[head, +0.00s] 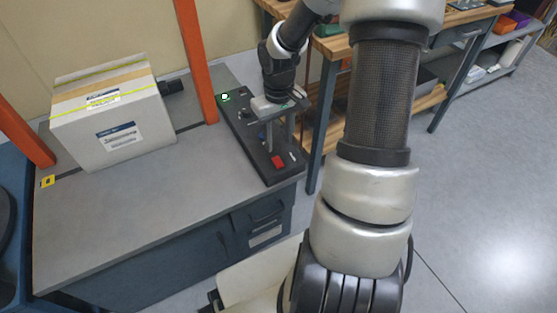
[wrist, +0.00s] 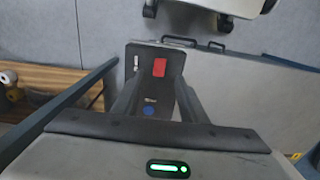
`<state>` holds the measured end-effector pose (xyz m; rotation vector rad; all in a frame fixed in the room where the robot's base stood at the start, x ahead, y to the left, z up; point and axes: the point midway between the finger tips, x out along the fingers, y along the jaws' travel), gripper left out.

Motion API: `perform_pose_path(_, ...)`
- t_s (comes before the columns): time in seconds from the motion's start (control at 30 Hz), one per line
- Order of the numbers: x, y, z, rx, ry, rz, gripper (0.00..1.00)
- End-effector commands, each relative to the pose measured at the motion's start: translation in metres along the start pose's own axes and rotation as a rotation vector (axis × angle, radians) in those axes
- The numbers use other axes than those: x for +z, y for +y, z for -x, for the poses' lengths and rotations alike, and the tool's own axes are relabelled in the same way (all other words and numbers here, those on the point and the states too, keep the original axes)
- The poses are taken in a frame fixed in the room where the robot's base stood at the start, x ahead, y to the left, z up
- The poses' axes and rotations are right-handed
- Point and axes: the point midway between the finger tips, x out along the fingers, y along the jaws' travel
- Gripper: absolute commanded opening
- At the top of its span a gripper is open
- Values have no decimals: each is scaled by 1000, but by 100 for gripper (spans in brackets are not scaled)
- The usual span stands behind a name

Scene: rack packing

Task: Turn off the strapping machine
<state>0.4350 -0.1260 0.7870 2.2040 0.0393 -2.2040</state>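The strapping machine (head: 150,205) is a grey table with an orange arch. Its black control panel (head: 240,125) lies along the right edge of the top. A red switch (head: 278,162) sits near the panel's front end, and a lit green lamp (head: 225,97) at its far end. In the wrist view the red switch (wrist: 159,67) shows beyond my fingers, with a blue button (wrist: 148,111) nearer. My gripper (head: 280,146) points down over the panel, with its fingers apart and nothing between them. The red switch lies just in front of the fingers; contact cannot be told.
A strapped cardboard box (head: 115,120) stands on the machine's top at the left, clear of my gripper. A wooden workbench (head: 325,75) stands close on the right of the panel. Grey floor (head: 475,200) is open at the right.

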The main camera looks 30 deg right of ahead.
Motion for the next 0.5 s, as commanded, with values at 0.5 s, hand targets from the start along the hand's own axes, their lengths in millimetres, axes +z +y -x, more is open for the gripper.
perform_pose_path(0.5,0,0,-83,0,0,-1,39)
